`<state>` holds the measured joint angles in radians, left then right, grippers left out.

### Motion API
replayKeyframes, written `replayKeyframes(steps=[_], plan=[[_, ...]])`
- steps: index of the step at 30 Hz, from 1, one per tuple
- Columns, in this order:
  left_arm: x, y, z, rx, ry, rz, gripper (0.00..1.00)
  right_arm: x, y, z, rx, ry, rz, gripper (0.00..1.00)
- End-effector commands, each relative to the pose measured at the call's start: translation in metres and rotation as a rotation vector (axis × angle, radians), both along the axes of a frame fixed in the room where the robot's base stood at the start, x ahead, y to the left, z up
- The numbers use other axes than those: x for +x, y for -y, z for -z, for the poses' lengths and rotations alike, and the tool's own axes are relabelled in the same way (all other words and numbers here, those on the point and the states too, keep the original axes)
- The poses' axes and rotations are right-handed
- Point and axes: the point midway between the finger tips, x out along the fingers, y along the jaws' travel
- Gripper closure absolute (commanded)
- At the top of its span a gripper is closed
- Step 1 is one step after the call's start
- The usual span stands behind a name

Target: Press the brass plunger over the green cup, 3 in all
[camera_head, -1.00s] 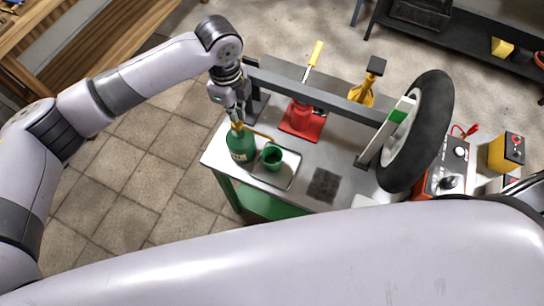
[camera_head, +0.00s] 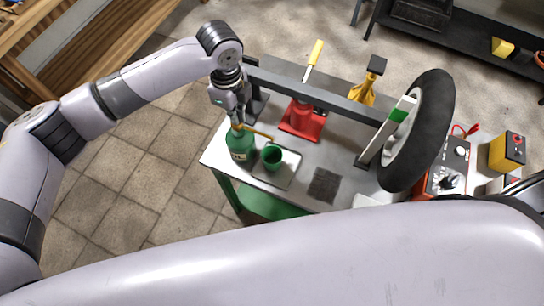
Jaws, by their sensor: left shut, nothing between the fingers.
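A green bottle (camera_head: 241,146) stands upright near the left front corner of the metal table. Its brass plunger (camera_head: 256,132) has a spout that reaches right, over the green cup (camera_head: 272,157). The cup stands on a pale tray (camera_head: 287,174) beside the bottle. My left gripper (camera_head: 236,118) points down, directly above the bottle's pump top. It is shut with nothing held. Whether its fingertips touch the plunger I cannot tell. My right gripper is not in view.
A red jack (camera_head: 301,119) and a yellow stand (camera_head: 364,90) are behind. A wheel (camera_head: 420,130) on a grey bar stands to the right. A dark mat (camera_head: 324,185) lies right of the tray. My own arm crosses the foreground.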

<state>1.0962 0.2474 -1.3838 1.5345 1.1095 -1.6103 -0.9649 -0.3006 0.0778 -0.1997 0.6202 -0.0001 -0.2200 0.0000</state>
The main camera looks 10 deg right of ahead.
Motion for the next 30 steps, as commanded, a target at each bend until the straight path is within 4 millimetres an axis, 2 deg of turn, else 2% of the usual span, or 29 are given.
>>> replayKeyframes(steps=[18, 30], plan=[[0.0, 0.0, 0.023, 0.0, -0.001, 0.001, 1.0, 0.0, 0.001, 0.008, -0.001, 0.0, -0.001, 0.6], [-0.001, 0.0, 0.018, 0.002, -0.004, 0.001, 1.0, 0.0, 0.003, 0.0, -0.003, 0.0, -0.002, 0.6]])
